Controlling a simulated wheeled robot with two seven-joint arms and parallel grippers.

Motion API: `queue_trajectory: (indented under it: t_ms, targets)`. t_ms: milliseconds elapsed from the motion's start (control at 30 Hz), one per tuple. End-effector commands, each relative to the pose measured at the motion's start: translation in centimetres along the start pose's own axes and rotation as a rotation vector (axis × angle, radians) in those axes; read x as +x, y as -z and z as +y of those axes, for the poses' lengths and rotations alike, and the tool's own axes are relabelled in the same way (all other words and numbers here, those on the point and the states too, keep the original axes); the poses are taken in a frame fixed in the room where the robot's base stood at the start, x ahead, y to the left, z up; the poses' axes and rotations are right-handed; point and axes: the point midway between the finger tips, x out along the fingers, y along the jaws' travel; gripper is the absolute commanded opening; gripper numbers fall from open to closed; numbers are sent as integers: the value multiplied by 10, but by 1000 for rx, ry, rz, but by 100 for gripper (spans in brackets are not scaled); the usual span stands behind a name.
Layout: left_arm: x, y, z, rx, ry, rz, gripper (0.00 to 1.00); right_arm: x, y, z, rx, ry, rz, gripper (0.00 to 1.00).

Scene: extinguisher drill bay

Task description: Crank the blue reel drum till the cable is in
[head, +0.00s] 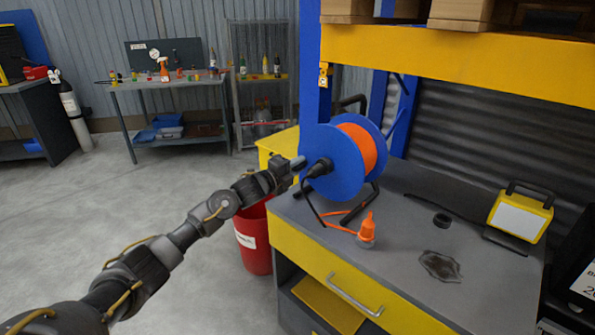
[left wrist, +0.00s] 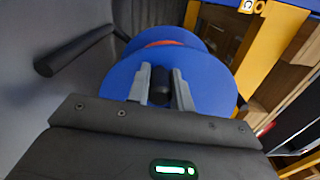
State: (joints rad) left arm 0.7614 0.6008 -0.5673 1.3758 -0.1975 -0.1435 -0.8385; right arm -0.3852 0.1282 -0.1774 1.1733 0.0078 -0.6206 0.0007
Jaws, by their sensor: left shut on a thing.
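The blue reel drum (head: 338,185) stands in a black frame on the grey workbench, with orange cable (head: 361,146) wound between its flanges. A short length of orange cable runs from the reel to an orange plug (head: 367,229) on the bench top. My left gripper (head: 298,164) reaches the drum's near face from the left. In the left wrist view, the left gripper (left wrist: 160,88) is shut on the black crank knob (left wrist: 161,77), with the blue flange (left wrist: 122,76) right behind it. My right gripper is out of view.
A blue post (head: 311,70) rises behind the reel. A red bin (head: 252,240) stands below my left forearm.

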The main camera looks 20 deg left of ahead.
Motion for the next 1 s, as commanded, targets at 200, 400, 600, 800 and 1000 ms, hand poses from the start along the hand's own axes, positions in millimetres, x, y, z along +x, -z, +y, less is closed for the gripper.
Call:
queue_trajectory:
  t_ms: [200, 400, 600, 800, 1000]
  targets:
    - [0, 0, -3, 26, 2, 2, 0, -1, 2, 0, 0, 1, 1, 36]
    - [0, 0, -3, 27, 2, 3, 0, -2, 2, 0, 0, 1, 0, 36]
    - [0, 0, -3, 26, 2, 3, 28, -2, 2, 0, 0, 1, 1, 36]
    - [0, -1, -3, 26, 1, 1, 44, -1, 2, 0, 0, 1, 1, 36]
    - [-1, -1, -2, 26, 1, 0, 44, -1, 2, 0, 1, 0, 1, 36]
